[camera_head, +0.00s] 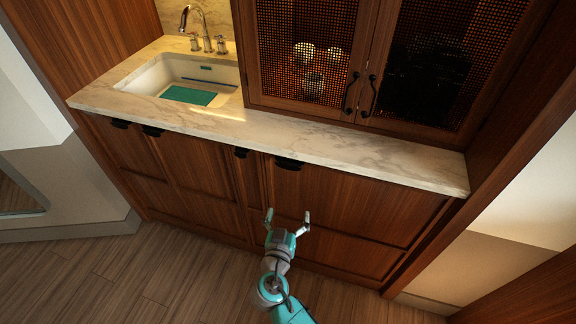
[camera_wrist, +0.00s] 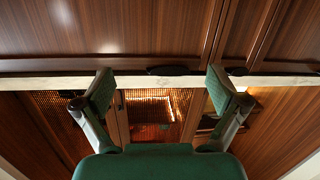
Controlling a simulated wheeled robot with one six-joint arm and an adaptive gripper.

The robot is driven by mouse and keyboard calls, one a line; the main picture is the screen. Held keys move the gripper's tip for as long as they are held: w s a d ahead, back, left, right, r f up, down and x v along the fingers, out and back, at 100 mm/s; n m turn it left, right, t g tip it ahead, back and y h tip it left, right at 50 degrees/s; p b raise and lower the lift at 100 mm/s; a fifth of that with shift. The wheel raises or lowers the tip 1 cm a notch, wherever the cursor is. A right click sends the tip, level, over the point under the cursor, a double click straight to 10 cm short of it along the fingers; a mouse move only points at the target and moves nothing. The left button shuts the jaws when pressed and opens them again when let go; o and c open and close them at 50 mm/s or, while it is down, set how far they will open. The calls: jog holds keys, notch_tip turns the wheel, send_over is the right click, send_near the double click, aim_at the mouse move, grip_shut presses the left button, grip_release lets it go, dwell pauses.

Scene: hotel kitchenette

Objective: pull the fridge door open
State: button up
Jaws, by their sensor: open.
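No bare fridge face shows; the cabinet fronts under the counter are all wood panels, and I cannot tell for certain which is the fridge door. The wide right panel (camera_head: 345,205) is closed, with a dark handle (camera_head: 288,163) at its top left, under the counter edge. My gripper (camera_head: 288,215) is open and empty, in front of this panel and lower than the handle in the head view. In the wrist view, which looks upside down, the same handle (camera_wrist: 167,70) appears between my spread fingers (camera_wrist: 165,92), apart from them.
A second dark handle (camera_head: 241,152) sits just left, on a neighbouring closed front. The marble countertop (camera_head: 340,150) overhangs the fronts. A sink (camera_head: 170,78) is at the left, and a mesh-door cabinet (camera_head: 310,55) stands above the counter. The wood floor (camera_head: 150,270) in front looks clear.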

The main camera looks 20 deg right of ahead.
aim_at(288, 167)
jog(key=w+a+r+m+h, duration=0.2)
jog(key=w+r+m+h, duration=0.1)
jog(key=w+r, duration=0.25)
jog(key=x, duration=0.9)
jog(key=shift+d+r, duration=0.15)
jog(key=shift+d, duration=0.2)
jog(key=shift+c, duration=0.2)
jog(key=c, duration=1.4)
jog(key=shift+s, duration=0.1)
